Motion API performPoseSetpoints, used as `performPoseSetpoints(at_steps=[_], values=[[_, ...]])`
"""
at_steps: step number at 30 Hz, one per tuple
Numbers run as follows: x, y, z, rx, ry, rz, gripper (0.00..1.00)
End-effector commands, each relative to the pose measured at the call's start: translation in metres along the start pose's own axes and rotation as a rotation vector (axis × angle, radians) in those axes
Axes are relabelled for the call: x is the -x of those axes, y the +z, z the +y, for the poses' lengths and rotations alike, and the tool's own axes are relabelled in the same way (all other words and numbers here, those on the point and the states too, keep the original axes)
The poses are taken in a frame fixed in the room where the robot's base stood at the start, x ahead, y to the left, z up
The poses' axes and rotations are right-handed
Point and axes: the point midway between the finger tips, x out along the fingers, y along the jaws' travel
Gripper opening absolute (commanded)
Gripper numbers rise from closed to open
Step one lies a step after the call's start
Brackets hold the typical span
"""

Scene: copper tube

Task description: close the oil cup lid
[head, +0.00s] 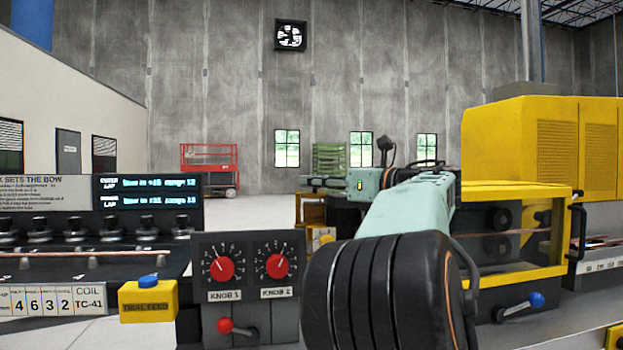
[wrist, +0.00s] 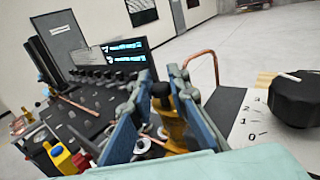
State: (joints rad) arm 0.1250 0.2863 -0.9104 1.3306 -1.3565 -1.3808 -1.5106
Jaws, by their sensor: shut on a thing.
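In the wrist view, the two blue fingers of my gripper (wrist: 161,82) stand on either side of a small amber-yellow part with a dark top (wrist: 162,95). This looks like the oil cup with its lid. The gripper is shut on it. The fingers and the pale gripper body hide much of the cup, so I cannot tell the lid's angle. In the head view my arm reaches away over the machine, and the fingers and the cup cannot be made out.
A bent copper tube (wrist: 203,54) rises right of the fingers, near a black knob (wrist: 297,97) with a number scale. A panel with two red knobs (head: 248,268), a yellow trial feed box (head: 148,300) and a yellow-framed machine (head: 545,150) stand around my arm.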

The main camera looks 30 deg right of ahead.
Motion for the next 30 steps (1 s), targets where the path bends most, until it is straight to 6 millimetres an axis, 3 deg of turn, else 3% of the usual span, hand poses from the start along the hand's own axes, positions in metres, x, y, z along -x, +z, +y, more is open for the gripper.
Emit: performPoseSetpoints(at_steps=[14, 15, 19, 30], values=[[-0.0006, -0.0004, 0.0003, 0.000, 0.011, 0.000, 0.00], [-0.0007, -0.0004, 0.0003, 0.000, 0.011, 0.000, 0.18], [-0.0006, -0.0003, 0.0002, 0.000, 0.010, 0.000, 0.32], [0.0039, 0.0002, -0.0007, 0.000, 0.007, 0.000, 0.32]])
